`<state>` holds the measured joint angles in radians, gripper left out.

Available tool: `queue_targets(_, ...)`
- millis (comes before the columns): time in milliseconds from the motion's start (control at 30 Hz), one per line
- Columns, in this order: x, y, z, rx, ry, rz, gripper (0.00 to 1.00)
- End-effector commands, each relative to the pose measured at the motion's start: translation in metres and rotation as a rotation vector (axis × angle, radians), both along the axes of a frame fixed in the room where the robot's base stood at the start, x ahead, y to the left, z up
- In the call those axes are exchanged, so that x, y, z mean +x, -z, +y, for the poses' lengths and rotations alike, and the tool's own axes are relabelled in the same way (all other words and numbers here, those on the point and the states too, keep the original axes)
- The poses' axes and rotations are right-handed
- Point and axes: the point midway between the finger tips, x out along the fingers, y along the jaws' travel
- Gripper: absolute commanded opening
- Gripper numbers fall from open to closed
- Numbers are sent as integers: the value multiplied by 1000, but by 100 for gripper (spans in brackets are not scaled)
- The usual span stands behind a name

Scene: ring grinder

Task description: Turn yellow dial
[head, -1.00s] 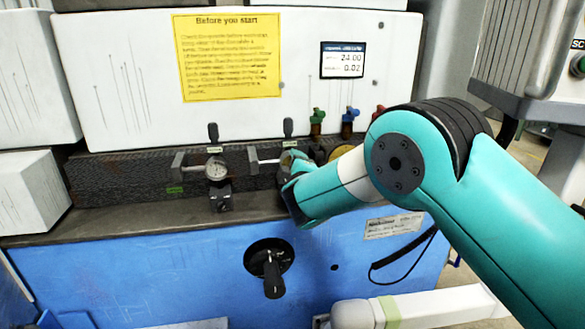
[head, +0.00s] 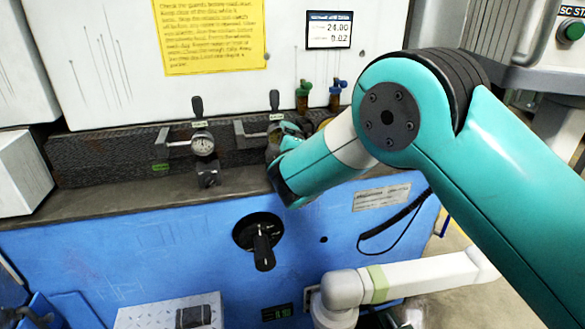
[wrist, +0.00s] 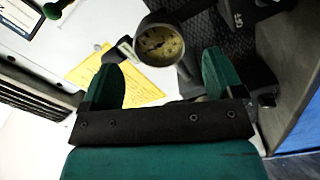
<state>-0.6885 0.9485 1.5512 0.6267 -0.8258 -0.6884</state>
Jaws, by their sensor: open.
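In the head view, a yellow round part (head: 325,123) shows at the right end of the dark rail, mostly hidden behind my forearm. My gripper (wrist: 160,68) is open and empty, its two teal fingers spread in the wrist view. A round gauge with a dull yellowish face (wrist: 160,43) is just beyond the fingertips, roughly between them, with no clear contact. In the head view that gauge (head: 275,140) is partly covered by my gripper. I cannot tell which of the two is the yellow dial.
A white-faced gauge (head: 203,144) stands left on the dark rail (head: 100,164). Green (head: 302,98) and blue (head: 336,95) valves stand behind my arm. A black crank handle (head: 262,240) is on the blue front. A yellow notice (head: 211,32) hangs above.

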Motion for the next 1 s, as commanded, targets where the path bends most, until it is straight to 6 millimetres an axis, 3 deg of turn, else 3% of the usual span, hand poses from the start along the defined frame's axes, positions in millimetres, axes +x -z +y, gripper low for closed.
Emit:
queue_targets(500,-118,4,-32,-1,-5,0,87)
queue_targets(700,-140,2,-39,0,-3,0,87)
queue_targets(1000,-144,0,-41,0,-2,-1,87)
